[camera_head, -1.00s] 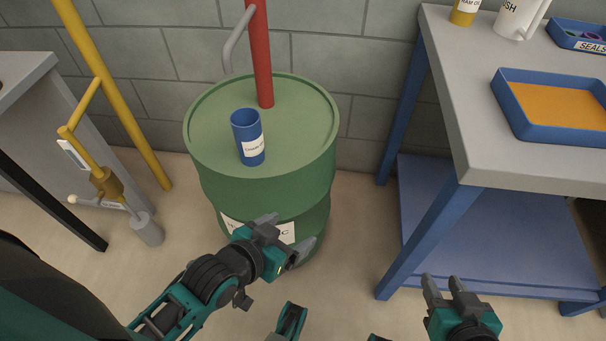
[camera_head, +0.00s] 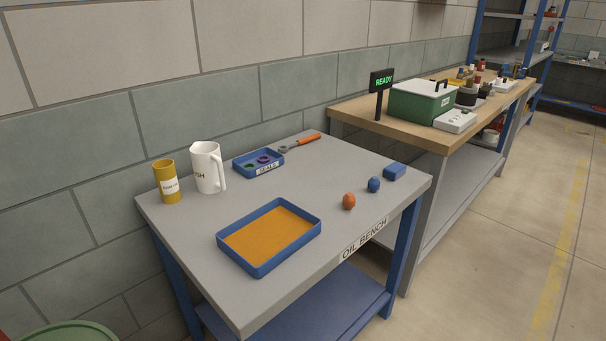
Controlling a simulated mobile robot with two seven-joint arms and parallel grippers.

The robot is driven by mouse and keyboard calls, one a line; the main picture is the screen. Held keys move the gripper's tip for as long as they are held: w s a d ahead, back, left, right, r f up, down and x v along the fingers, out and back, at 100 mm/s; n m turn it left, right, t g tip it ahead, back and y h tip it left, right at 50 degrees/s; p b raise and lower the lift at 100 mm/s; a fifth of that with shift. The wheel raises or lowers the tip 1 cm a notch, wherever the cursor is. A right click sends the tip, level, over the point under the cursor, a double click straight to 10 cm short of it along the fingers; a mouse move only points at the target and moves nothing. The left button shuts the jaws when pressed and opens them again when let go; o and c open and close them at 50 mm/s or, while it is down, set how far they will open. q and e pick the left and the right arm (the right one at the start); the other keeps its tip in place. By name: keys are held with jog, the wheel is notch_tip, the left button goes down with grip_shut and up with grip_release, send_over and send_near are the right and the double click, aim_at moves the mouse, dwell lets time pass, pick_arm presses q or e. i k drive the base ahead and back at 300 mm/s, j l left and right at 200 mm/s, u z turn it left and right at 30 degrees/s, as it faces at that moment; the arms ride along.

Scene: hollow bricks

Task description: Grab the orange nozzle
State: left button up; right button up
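A small orange rounded piece (camera_head: 349,201), likely the orange nozzle, sits on the grey oil bench (camera_head: 190,232) near its front edge. It stands to the right of the blue tray and to the left of a similar blue piece (camera_head: 374,185). Its fine shape is too small to make out. Neither of my grippers is in the current view.
On the bench are a blue tray (camera_head: 268,270) with an orange floor, a seals tray (camera_head: 257,172), a white jug (camera_head: 207,167), a yellow cup (camera_head: 167,182), an orange-handled tool (camera_head: 303,142) and a blue block (camera_head: 395,172). Open floor (camera_head: 490,270) lies right.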

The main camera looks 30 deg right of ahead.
aim_at(350, 199)
jog(key=z, duration=1.2)
jog(key=u, duration=0.8)
jog(key=l+u, duration=0.5)
jog(key=u, duration=0.15)
jog(key=l+u, duration=0.35)
jog(key=k+l+u, duration=0.2)
jog(key=l, duration=0.2)
jog(key=k+l+u, duration=0.2)
jog(key=l, duration=0.15)
jog(key=i+l, duration=0.05)
jog(key=i, duration=0.05)
